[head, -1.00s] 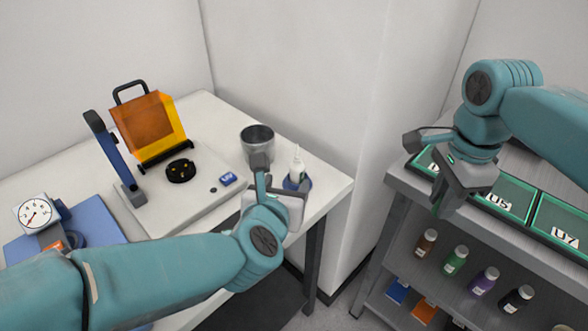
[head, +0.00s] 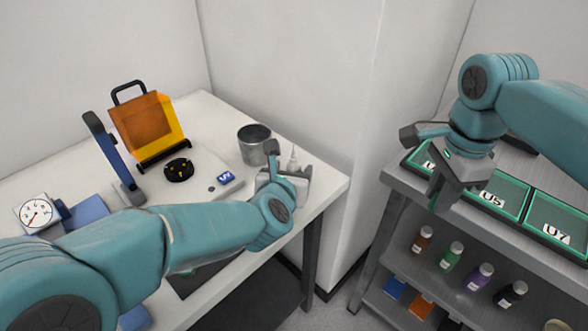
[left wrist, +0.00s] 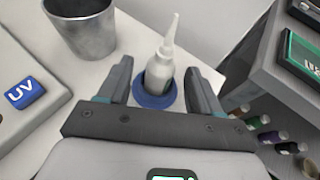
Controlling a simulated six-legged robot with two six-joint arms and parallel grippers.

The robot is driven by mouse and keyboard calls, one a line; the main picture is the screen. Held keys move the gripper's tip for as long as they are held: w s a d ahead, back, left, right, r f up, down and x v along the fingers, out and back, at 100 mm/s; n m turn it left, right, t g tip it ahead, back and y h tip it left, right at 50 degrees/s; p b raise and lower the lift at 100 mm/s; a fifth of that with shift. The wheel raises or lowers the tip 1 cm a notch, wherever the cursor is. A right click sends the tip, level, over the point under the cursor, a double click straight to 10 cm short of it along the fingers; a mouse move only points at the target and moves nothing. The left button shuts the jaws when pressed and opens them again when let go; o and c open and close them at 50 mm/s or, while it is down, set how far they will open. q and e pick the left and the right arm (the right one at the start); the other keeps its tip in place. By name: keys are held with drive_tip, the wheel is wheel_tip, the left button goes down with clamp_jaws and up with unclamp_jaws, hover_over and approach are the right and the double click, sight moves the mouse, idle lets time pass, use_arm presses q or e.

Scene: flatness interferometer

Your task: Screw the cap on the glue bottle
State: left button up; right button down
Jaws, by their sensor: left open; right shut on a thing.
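The glue bottle (head: 294,157) is white with a tapered nozzle and stands upright near the right corner of the white table. In the left wrist view the bottle (left wrist: 160,70) stands in a round blue holder (left wrist: 153,101), with no cap visible on its nozzle. My left gripper (head: 287,170) is open, its fingers (left wrist: 158,82) on either side of the bottle with gaps between. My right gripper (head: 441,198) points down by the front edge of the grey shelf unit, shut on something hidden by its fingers. I cannot make out the cap anywhere.
A metal cup (head: 254,144) stands close left of the bottle. A blue UV block (head: 225,178), an orange shield (head: 147,125) and a dial gauge (head: 36,213) are further left. Green-framed trays (head: 500,196) lie on the shelf top, with several small bottles (head: 451,255) below.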

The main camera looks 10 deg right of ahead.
sight(295, 164)
use_arm(q)
drive_tip(key=p+x, duration=0.1)
drive_tip(key=x, duration=0.3)
drive_tip(key=shift+w+d, duration=0.1)
drive_tip(key=shift+w, duration=0.1)
use_arm(e)
drive_tip(key=shift+w+r, duration=0.1)
drive_tip(key=shift+r, duration=0.55)
use_arm(q)
drive_tip(key=c, duration=1)
drive_tip(key=shift+c, duration=0.2)
